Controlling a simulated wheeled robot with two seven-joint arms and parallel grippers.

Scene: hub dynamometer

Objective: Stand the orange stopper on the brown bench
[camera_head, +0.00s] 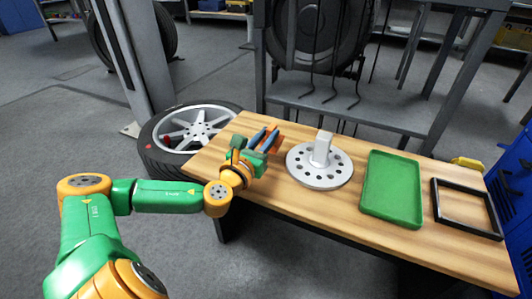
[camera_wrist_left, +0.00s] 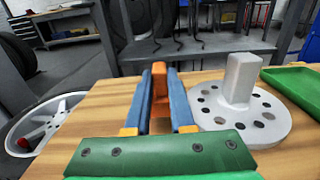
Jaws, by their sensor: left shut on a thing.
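My left gripper (camera_head: 269,134) is over the left part of the brown bench (camera_head: 275,195). Its blue fingers are shut on the orange stopper (camera_head: 278,144), which also shows between the fingers in the left wrist view (camera_wrist_left: 160,88). The stopper looks upright, with its top standing a little above the fingertips. Its lower end is hidden by the gripper, so I cannot tell whether it touches the bench. My right gripper is in neither view.
A grey disc with holes and an upright block (camera_head: 320,177) stands just right of the gripper. Further right are a green tray (camera_head: 392,187) and a black frame (camera_head: 466,208). A wheel (camera_head: 160,160) lies left of the bench. Bare wood shows in front of the disc.

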